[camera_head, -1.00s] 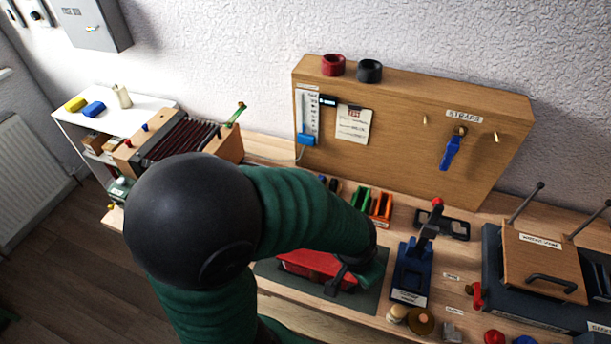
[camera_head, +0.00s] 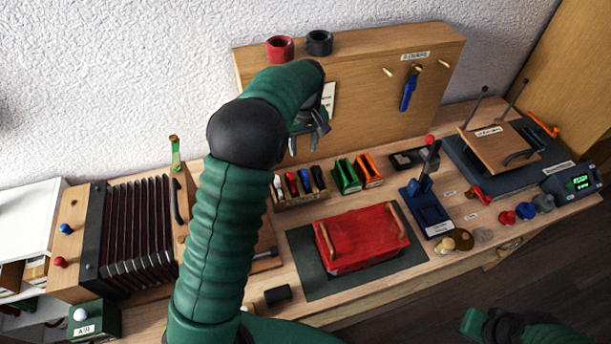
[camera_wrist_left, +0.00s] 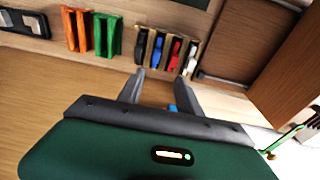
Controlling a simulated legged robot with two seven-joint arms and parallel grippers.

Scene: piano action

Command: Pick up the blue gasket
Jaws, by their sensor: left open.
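No piece is marked as the blue gasket. A small wooden rack (camera_head: 300,197) holds several coloured pieces, among them a blue piece (camera_head: 304,181), which may be it. In the left wrist view the blue piece (camera_wrist_left: 157,48) stands between black and red ones, beyond my fingertips. My left gripper (camera_head: 306,142) is open and empty in front of the wooden board, above and apart from the rack; its fingers also show in the left wrist view (camera_wrist_left: 155,78). A small blue spot (camera_wrist_left: 172,108) shows between the finger bases. My right gripper (camera_head: 485,323) is at the bottom right, its jaws unclear.
Green (camera_head: 346,175) and orange (camera_head: 369,170) holders stand beside the rack. A red case (camera_head: 355,238) lies on a dark green mat (camera_head: 312,283). The upright wooden board (camera_head: 350,65) stands behind, with red and black rings on top. Bellows (camera_head: 135,230) stand at the left.

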